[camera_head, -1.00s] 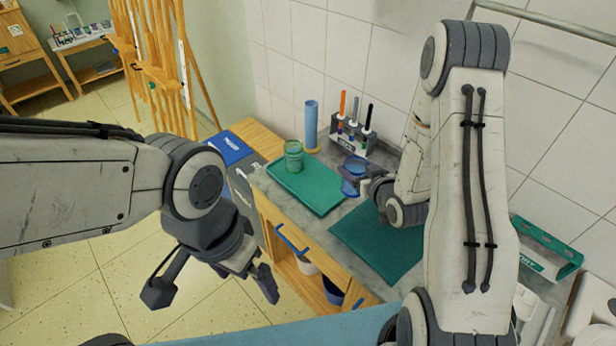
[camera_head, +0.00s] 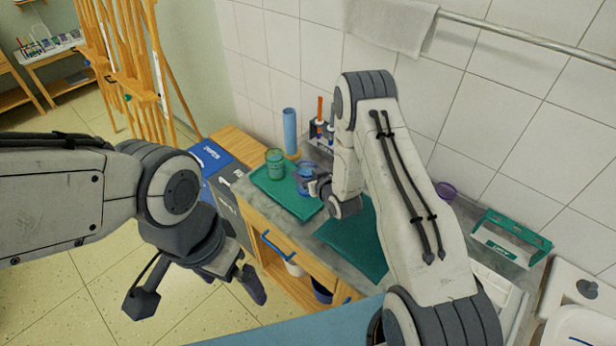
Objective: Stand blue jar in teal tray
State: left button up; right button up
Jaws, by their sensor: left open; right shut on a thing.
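The teal tray (camera_head: 312,212) lies on the grey counter, with a green jar (camera_head: 275,167) standing in its far left part. My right gripper (camera_head: 311,182) is shut on the translucent blue jar (camera_head: 304,170). The jar is over the far right part of the tray, close to the green jar's right. It looks about upright; the gripper hides part of it, and I cannot tell whether its base touches the tray. My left gripper (camera_head: 197,292) is open and empty, low in front of the cabinet, away from the tray.
A blue roll (camera_head: 290,131) stands behind the tray, next to a rack with pens (camera_head: 320,130) partly hidden by my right arm. A dark teal mat (camera_head: 350,243) lies right of the tray. A purple cup (camera_head: 446,191) and a teal-and-white holder (camera_head: 511,238) are further right.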

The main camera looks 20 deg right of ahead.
notch_tip(320, 180, down, 3)
jog(key=shift+r+p, duration=0.1)
jog(key=shift+p, duration=0.35)
jog(key=shift+f, duration=0.25)
jog(key=shift+f+b, duration=0.15)
jog(key=shift+b, duration=0.2)
jog(key=o, duration=1.2)
jog(key=shift+o, duration=0.2)
jog(key=shift+s, duration=0.1)
jog(key=shift+r, duration=0.2)
